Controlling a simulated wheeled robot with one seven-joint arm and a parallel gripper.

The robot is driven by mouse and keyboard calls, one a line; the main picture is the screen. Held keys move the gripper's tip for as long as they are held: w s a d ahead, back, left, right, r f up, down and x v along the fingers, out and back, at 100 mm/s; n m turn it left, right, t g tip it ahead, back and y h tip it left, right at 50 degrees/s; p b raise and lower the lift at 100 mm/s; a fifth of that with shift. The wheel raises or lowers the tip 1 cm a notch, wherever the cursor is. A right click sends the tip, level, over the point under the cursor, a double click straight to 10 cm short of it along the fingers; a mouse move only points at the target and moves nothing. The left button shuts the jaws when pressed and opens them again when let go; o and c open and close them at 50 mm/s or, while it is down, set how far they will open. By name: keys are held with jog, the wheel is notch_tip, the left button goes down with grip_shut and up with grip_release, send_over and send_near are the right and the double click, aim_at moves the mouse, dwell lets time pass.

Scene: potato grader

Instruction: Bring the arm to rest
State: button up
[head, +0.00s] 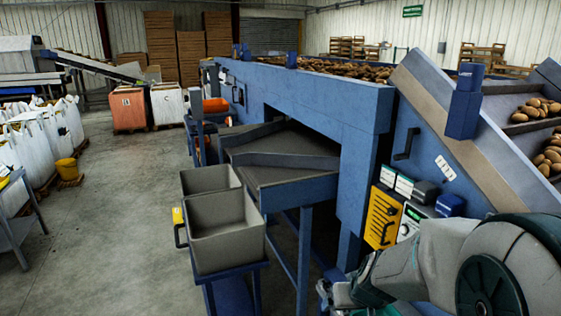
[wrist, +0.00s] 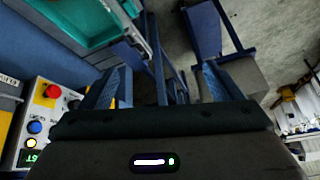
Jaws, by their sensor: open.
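My arm (head: 440,265) reaches in from the lower right of the head view, in front of the blue grader's control side. My gripper (wrist: 160,82) shows in the wrist view with its two fingers spread wide apart and nothing between them. Its end in the head view is low, near the picture's bottom edge, and partly cut off.
The blue potato grader (head: 330,95) fills the middle and right. Its control panel (wrist: 40,115) with a red button lies left in the wrist view. Two grey bins (head: 222,230) stand beside the outfeed. White sacks (head: 35,140) line the left; the concrete floor between is clear.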

jog(key=s+r+g, duration=0.1)
jog(key=s+r, duration=0.3)
jog(key=s, duration=0.4)
jog(key=s+r+g+h, duration=0.1)
jog(key=s+r, duration=0.4)
jog(key=s, duration=0.3)
jog(key=shift+s+a+m, duration=0.15)
jog(key=shift+a+m, duration=0.15)
jog(key=shift+r, duration=0.1)
dwell(0.4)
